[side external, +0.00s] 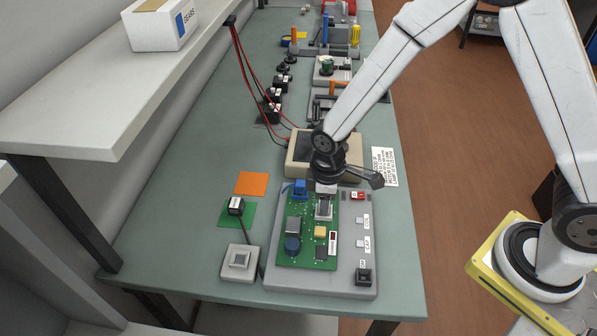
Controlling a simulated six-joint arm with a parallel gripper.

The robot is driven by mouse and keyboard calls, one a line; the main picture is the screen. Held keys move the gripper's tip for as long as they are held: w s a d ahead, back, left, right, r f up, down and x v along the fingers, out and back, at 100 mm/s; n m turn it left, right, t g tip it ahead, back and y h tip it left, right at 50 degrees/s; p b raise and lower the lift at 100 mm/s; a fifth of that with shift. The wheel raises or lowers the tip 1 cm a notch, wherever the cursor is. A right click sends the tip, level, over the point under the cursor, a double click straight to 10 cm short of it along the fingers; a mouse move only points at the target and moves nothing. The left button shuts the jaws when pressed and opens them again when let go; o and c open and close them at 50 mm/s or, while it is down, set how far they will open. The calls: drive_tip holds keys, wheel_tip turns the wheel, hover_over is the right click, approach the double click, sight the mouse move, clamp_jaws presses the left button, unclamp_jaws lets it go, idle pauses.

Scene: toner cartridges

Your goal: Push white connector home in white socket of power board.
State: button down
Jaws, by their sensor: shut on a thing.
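The green power board (296,256) lies on a grey test base near the front of the bench. My gripper (325,191) points down over the board's far edge and is shut on a small pale piece, which I take to be the white connector; the fingers mostly hide it. A grey-white block (323,208) shows on the board just below the fingers. I cannot tell whether it is the white socket, nor how deep the connector sits. A blue connector (299,188) stands just left of my gripper at the same edge.
The grey base (349,278) carries a red switch (358,196), labels and a black switch (364,276). A beige instrument (301,163) stands close behind my gripper.

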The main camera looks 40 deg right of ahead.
drive_tip(key=shift+c, duration=1.8)
unclamp_jaws()
drive_tip(key=shift+r, duration=3.85)
drive_tip(key=shift+s+d+r+m, duration=0.2)
drive_tip(key=shift+d+m, duration=0.1)
drive_tip(key=shift+d, duration=0.25)
drive_tip(key=s+d+r+m+t, duration=0.2)
drive_tip(key=s+d+m, duration=0.5)
drive_tip(key=d, duration=0.3)
drive_tip(key=shift+s+d+r+m+t, duration=0.3)
drive_tip(key=shift+s+d+m, duration=0.1)
drive_tip(key=shift+m, duration=0.3)
